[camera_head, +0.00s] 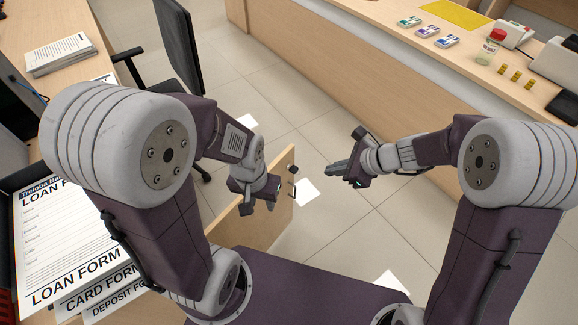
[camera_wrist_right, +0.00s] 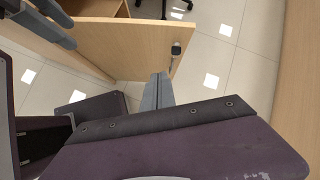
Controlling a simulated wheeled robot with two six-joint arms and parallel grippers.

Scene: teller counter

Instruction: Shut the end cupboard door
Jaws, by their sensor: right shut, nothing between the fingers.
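The end cupboard door (camera_head: 268,222) is a light wood panel standing open, out from the left-hand desk over the tiled floor. A dark knob (camera_head: 292,170) is near its free upper corner. In the right wrist view the door (camera_wrist_right: 120,45) and its knob (camera_wrist_right: 176,48) show across the top. My right gripper (camera_head: 329,170) is shut and empty, to the right of the door with a gap in the head view. In the right wrist view its fingertips (camera_wrist_right: 160,76) overlap the door's edge; contact cannot be told. My left gripper (camera_head: 270,198) is left of the door, its fingers mostly hidden.
A black office chair (camera_head: 176,60) stands behind the door. Loan forms (camera_head: 60,235) and a paper stack (camera_head: 58,54) lie on the left desk. The long counter (camera_head: 420,85) on the right carries cards, a jar and small devices. Open tiled floor lies between.

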